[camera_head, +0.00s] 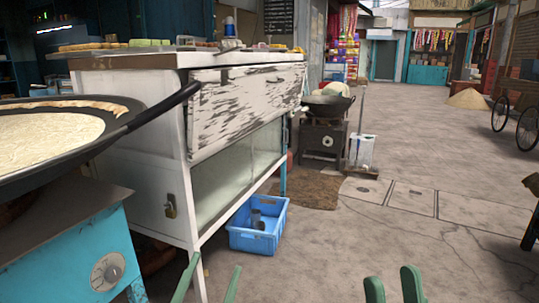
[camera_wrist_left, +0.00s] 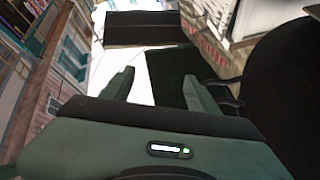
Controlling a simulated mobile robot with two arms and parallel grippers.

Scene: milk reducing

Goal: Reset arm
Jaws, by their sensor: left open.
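My left gripper (camera_head: 215,264) shows at the bottom edge of the head view, its two green fingers apart and nothing between them. It also shows open and empty in the left wrist view (camera_wrist_left: 156,82). My right gripper (camera_head: 392,274) is at the bottom edge to the right, its two green fingertips apart with no object visible between them. Both point forward over the ground. A wide black pan (camera_head: 155,112) with pale milky liquid (camera_head: 45,138) sits on a blue stove (camera_head: 70,245) at the left, apart from both grippers.
A white cart (camera_head: 150,190) with a worn panel stands ahead on the left. A blue crate (camera_head: 258,237) lies on the ground by it. Farther back is a dark wok (camera_head: 328,104) on a stove. The paved ground (camera_head: 430,185) on the right is mostly clear.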

